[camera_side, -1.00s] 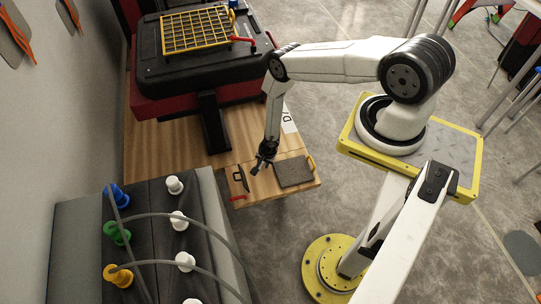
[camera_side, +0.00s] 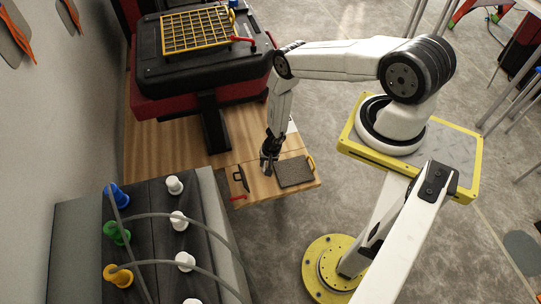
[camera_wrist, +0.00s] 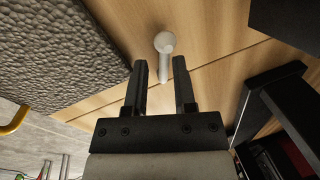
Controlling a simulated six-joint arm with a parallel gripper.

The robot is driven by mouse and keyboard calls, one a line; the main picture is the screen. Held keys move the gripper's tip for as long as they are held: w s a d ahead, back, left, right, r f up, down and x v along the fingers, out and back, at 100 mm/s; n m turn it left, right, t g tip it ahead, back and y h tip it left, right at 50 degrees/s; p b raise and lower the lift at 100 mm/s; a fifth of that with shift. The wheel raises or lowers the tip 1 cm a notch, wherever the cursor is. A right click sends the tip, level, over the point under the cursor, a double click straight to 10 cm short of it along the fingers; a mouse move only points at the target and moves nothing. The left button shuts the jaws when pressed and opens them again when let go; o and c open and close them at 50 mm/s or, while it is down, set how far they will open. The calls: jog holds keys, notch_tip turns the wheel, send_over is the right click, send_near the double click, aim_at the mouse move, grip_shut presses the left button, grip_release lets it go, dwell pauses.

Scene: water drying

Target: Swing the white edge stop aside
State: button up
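The white edge stop (camera_wrist: 165,45), a small pale bar with a rounded head, is on the wooden board (camera_wrist: 110,28) in the wrist view. It appears between and slightly beyond my gripper's two black fingertips (camera_wrist: 160,64). My gripper is open, with a clear gap between the fingers and nothing visibly clamped. I cannot tell whether a finger touches the stop. In the side view my gripper (camera_side: 268,168) points down low over the wooden board, left of the dark grey textured pad (camera_side: 295,172). The stop cannot be made out there.
A black handle (camera_side: 239,180) and a red lever (camera_side: 237,198) are left of my gripper. A yellow handle (camera_side: 311,163) is at the pad's right end. A grey bench with coloured and white knobs (camera_side: 174,185) is at left. A yellow grid (camera_side: 195,30) lies on the black machine behind.

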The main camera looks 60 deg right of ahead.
jog(key=shift+s+d+n, duration=0.15)
jog(key=shift+s+n, duration=0.05)
jog(key=shift+n, duration=0.5)
jog(key=shift+r, duration=0.15)
jog(key=w+a+r+n, duration=0.1)
jog(key=w+r, duration=0.1)
jog(key=r, duration=0.7)
jog(key=w+a+r+n, duration=0.1)
jog(key=w+r+n, duration=0.1)
jog(key=r, duration=0.8)
jog(key=w+a+r+n+y, duration=0.1)
jog(key=w+a+r+n, duration=0.1)
jog(key=r, duration=0.8)
jog(key=shift+w+r, duration=0.25)
jog(key=shift+w, duration=0.2)
jog(key=shift+a, duration=0.1)
jog(key=s+d+f+m, duration=0.1)
jog(key=s+f+m, duration=0.1)
jog(key=f, duration=0.5)
jog(key=s+d+f+m, duration=0.2)
jog(key=s+f, duration=0.1)
jog(key=f, duration=0.4)
jog(key=s+d+f+m+h, duration=0.1)
jog(key=s+d+f+m, duration=0.1)
jog(key=f, duration=0.6)
jog(key=shift+s+d, duration=0.15)
jog(key=shift+s, duration=0.15)
